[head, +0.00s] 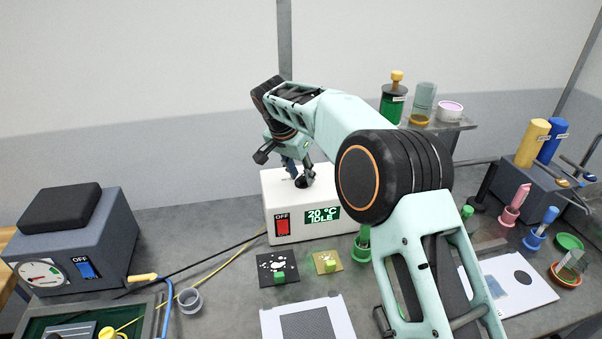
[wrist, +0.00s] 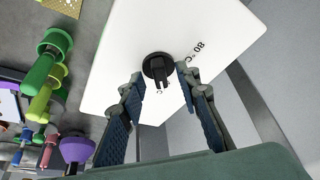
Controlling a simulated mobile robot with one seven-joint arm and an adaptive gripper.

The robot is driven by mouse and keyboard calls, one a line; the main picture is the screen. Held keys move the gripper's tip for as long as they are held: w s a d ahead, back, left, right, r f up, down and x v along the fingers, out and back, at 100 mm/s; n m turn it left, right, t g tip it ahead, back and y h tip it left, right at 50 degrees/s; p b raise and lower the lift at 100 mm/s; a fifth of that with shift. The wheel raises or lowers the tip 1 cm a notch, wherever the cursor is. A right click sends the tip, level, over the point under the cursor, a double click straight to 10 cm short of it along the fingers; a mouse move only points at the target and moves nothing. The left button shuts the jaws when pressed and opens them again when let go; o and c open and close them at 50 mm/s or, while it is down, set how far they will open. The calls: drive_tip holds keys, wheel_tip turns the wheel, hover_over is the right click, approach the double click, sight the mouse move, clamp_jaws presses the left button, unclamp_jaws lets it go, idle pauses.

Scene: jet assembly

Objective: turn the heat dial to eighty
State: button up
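The heater is a white box (head: 283,222) on the bench, with a red OFF switch (head: 283,226) and a green display (head: 322,215) reading 20 °C IDLE. The black heat dial (head: 304,181) is on its top face. In the wrist view the dial (wrist: 157,67) is round with a raised grip bar, and an "80 °C" mark (wrist: 195,52) is printed to its right. My gripper (wrist: 160,76) is open, its fingers on either side of the dial with gaps visible. Whether the fingertips reach down to the dial's height is hard to tell.
A dark grey unit (head: 75,235) with a gauge and blue OFF switch stands at left. Two small square plates (head: 278,268) (head: 327,262) lie in front of the heater. Green, yellow and purple (wrist: 77,147) handled pieces stand nearby. A raised shelf (head: 440,124) holds containers behind.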

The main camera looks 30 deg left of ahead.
clamp_jaws()
